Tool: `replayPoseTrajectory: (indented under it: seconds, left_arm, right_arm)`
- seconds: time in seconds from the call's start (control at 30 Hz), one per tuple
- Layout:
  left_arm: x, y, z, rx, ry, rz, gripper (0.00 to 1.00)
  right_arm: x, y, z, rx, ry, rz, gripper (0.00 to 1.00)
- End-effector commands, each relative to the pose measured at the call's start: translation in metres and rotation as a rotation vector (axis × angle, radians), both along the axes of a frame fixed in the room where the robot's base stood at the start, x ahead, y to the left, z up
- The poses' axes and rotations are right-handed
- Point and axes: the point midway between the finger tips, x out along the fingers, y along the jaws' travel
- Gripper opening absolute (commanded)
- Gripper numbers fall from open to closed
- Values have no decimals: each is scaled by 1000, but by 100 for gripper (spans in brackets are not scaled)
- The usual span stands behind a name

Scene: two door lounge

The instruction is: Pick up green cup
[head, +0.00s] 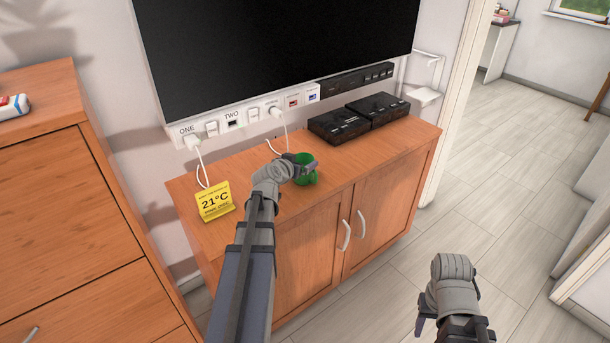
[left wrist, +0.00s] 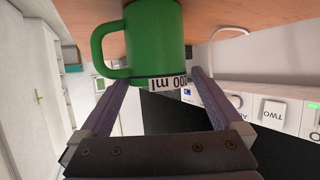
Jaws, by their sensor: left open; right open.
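The green cup (head: 306,178) stands on the wooden cabinet (head: 390,157), partly hidden by my left gripper in the head view. My left gripper (head: 300,163) is open at the cup. In the left wrist view the picture is upside down, and the cup (left wrist: 155,40) shows between the two spread fingers, its handle toward the left finger. Black lettering ending in "ml" is by its rim. I cannot tell whether the fingers touch it. My right gripper (head: 452,325) is open and empty, low over the floor in front of the cabinet.
A yellow 21°C sign (head: 214,202) stands left of the cup. Black boxes (head: 340,124) sit behind it to the right. A white cable (head: 199,165) hangs from the socket strip (head: 232,119) below the TV (head: 270,50). A wooden dresser (head: 75,200) is at left. Floor at right is clear.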

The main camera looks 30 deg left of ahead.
Motion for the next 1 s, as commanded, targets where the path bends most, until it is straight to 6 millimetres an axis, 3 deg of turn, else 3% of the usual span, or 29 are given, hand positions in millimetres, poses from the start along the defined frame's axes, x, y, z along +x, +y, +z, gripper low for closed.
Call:
replayPoseTrajectory:
  seconds: [0.17, 0.5, 0.77, 1.0]
  left_arm:
    - [5, 0, -2, 1, 0, 0, 100]
    - [48, 4, -17, 1, 0, 0, 100]
    - [49, 4, -16, 0, 0, 0, 100]
    - [49, 4, -16, 0, 0, 0, 73]
  right_arm:
    - [0, 0, -2, 0, 0, 0, 50]
    - [0, 0, -17, 0, 0, 0, 50]
    - [0, 0, -16, 0, 0, 0, 50]
    - [0, 0, -16, 0, 0, 0, 50]
